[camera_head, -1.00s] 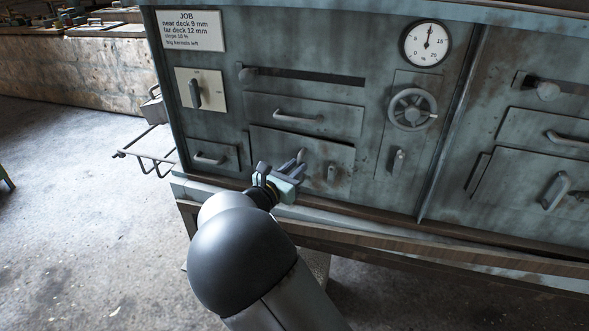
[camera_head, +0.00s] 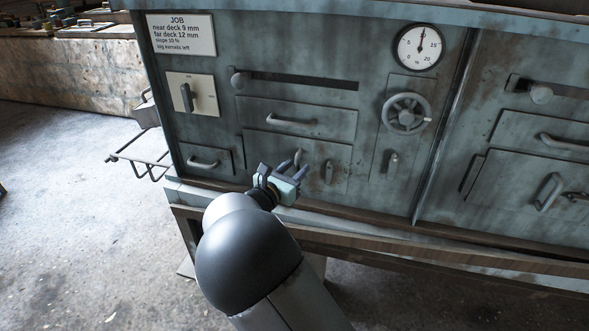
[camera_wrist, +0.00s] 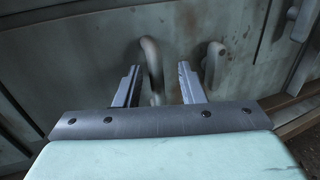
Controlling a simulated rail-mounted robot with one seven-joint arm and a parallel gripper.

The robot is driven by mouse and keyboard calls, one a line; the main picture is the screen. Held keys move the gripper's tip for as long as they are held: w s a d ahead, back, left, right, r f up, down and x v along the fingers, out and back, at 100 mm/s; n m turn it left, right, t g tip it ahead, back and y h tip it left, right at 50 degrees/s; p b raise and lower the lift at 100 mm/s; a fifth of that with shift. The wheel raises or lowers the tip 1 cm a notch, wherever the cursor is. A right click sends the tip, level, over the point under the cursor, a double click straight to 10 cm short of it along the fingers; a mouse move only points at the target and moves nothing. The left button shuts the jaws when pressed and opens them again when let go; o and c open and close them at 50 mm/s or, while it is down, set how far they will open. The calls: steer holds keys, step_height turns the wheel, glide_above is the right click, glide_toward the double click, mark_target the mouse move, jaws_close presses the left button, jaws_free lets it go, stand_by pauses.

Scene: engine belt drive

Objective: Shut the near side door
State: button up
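A low grey-green door panel (camera_head: 263,142) is on the left half of the machine front, below a drawer-like panel. It carries a curved handle (camera_head: 297,157) and a small latch lever (camera_head: 329,172) to its right. How far it stands open, if at all, is unclear. My gripper (camera_head: 284,170) is in front of this door, its fingers apart. In the wrist view the handle (camera_wrist: 152,68) shows between the two open fingers (camera_wrist: 158,85), and the lever (camera_wrist: 212,66) is just right of the right finger. Contact with the handle cannot be told.
A similar door (camera_head: 515,178) with a handle is on the right half, with a dark strip along its left edge. A handwheel (camera_head: 406,113), gauge (camera_head: 419,46) and job sign (camera_head: 181,35) are above. A wire rack (camera_head: 140,155) sticks out left. A ledge (camera_head: 400,232) runs below.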

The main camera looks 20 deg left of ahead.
steer(key=shift+s+a, duration=0.1)
steer(key=s+a+p, duration=0.3)
steer(key=s, duration=1.4)
steer(key=shift+a, duration=0.15)
steer(key=w+d+r+m+g+h+p, duration=0.3)
steer(key=d+r+m, duration=0.1)
steer(key=d, duration=0.5)
steer(key=w+d+r+m+g+h+p, duration=0.2)
steer(key=d+r+m+g+p, duration=0.15)
steer(key=d, duration=0.45)
steer(key=s+d+r+m+g+p, duration=0.2)
steer(key=d+r+m+g+p, duration=0.25)
steer(key=d, duration=0.45)
steer(key=s+d+r+m+g+p, duration=0.25)
steer(key=d+m, duration=0.35)
steer(key=d, duration=0.3)
steer(key=s+d+r+m+g+y+p, duration=0.2)
steer(key=s+d+r+m+y+p, duration=0.2)
steer(key=s+r+m+p, duration=0.1)
steer(key=s+d+r+m+g+y+p, duration=0.1)
steer(key=s+d+r+m+y+p, duration=0.3)
steer(key=s+m, duration=0.5)
step_height(320, 180, up, 3)
steer(key=shift+f+m+g+y+p, duration=0.15)
steer(key=shift+m+g+y+p, duration=0.2)
steer(key=shift+m+p, duration=0.5)
